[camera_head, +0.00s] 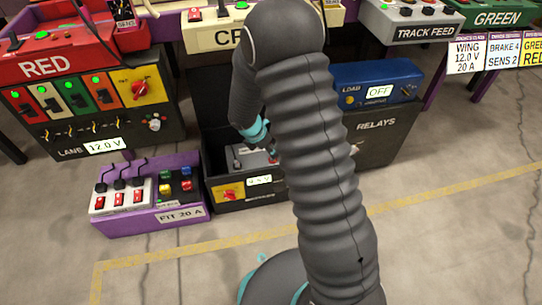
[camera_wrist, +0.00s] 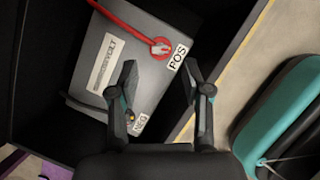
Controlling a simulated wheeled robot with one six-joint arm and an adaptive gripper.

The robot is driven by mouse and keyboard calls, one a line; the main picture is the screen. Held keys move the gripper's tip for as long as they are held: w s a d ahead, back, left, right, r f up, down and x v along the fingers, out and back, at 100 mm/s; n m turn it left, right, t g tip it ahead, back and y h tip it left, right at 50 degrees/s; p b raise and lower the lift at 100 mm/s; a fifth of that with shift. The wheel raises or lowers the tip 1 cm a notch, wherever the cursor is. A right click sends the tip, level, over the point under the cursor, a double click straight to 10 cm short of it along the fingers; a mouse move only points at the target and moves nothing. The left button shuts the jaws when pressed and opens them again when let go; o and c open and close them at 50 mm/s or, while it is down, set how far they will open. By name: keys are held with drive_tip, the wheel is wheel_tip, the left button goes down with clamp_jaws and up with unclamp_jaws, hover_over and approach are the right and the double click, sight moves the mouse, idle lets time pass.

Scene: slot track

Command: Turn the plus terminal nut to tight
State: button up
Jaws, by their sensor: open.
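The grey battery (camera_wrist: 150,30) sits in a dark box; it is also in the head view (camera_head: 240,155), partly behind my arm. Its plus terminal nut (camera_wrist: 160,48) shows at the end of the red cable (camera_wrist: 128,27), beside the POS label (camera_wrist: 178,57). The nut's turned state is too small to tell. My gripper (camera_wrist: 161,70) is open and empty, pointing at the battery, with its fingertips on either side just below the nut in the wrist view. Whether it touches anything is unclear. The NEG label (camera_wrist: 138,124) is beside the left finger.
The box wall (camera_wrist: 232,60) runs close to my right finger. In the head view, a purple fuse tray (camera_head: 150,218) is left of the box, the RED panel (camera_head: 85,100) stands behind it, and a RELAYS unit (camera_head: 385,135) is at right. Floor in front is clear.

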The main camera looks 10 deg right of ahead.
sight(271, 159)
drive_tip(key=shift+b+x, duration=0.5)
drive_tip(key=shift+x, duration=1.8)
clamp_jaws()
